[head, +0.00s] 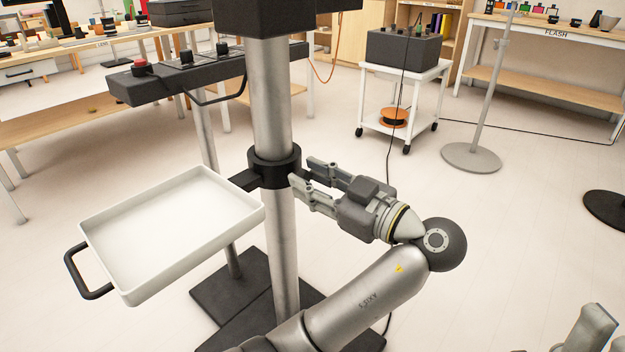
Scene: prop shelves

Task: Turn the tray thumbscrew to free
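The white tray (113,278) has a black handle (88,273) at its left. It is joined by a black arm to a black collar (270,167) on the metal post (270,100). My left gripper (303,172) is at the right side of the collar, its two fingers apart. A dark part of the collar shows between the fingertips; I cannot make out a separate thumbscrew or tell if the fingers touch it. Part of my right gripper (590,332) shows at the bottom right corner, mostly cut off.
A dark control bar with a red button (142,66) stands behind the tray. A white cart (398,90) with a black box is at the back. A grey stand base (471,157) is to the right. The floor right of the post is mostly clear.

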